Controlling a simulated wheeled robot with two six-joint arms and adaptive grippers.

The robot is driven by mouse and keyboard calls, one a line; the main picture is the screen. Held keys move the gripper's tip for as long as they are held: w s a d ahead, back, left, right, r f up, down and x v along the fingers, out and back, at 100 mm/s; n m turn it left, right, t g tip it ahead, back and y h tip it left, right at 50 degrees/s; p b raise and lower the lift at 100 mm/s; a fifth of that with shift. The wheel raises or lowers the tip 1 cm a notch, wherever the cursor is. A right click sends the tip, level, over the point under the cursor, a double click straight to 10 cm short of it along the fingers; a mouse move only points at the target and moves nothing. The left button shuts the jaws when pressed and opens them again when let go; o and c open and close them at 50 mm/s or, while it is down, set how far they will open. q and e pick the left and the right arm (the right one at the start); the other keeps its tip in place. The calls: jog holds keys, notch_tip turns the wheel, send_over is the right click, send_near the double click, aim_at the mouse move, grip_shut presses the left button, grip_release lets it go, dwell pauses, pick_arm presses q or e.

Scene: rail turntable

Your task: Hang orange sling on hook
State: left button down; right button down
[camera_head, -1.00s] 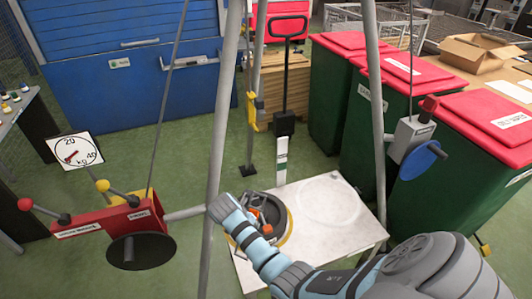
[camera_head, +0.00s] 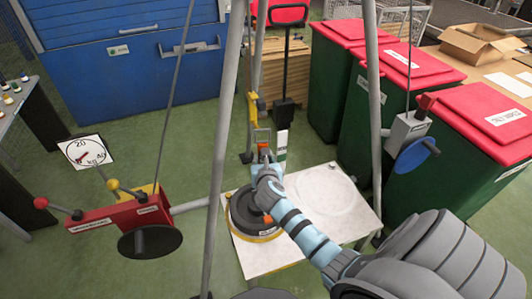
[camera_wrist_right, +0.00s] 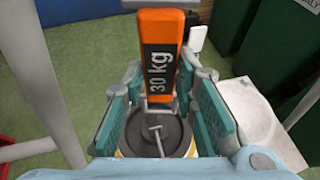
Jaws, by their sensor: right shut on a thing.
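My right gripper (camera_head: 266,168) is shut on the orange sling, raised above a dark round weight. In the right wrist view the orange sling (camera_wrist_right: 160,60), marked "30 kg", stands up between the two teal fingers (camera_wrist_right: 160,108). In the head view only a small orange part of it shows, beyond the gripper. A grey metal loop or frame (camera_head: 262,136) shows just above it; I cannot tell whether it is the hook or whether they touch. The dark weight (camera_wrist_right: 150,135) has a thin rod at its middle. My left gripper is not in view.
A white platform (camera_head: 338,225) lies under the weight. Grey tripod legs (camera_head: 220,150) stand on both sides. A red winch (camera_head: 115,215) is at left and a grey winch (camera_head: 408,132) at right. Green bins with red lids (camera_head: 485,120) stand at right.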

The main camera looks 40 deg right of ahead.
jog(key=w+d+f+b, duration=0.1)
jog(key=w+d+b, duration=0.1)
jog(key=w+b, duration=0.2)
jog(key=shift+w+d+f+b, duration=0.15)
jog(key=shift+w+f+b, duration=0.2)
jog(key=shift+w, duration=0.8)
jog(key=shift+r, duration=0.1)
jog(key=c, duration=1.2)
grip_release()
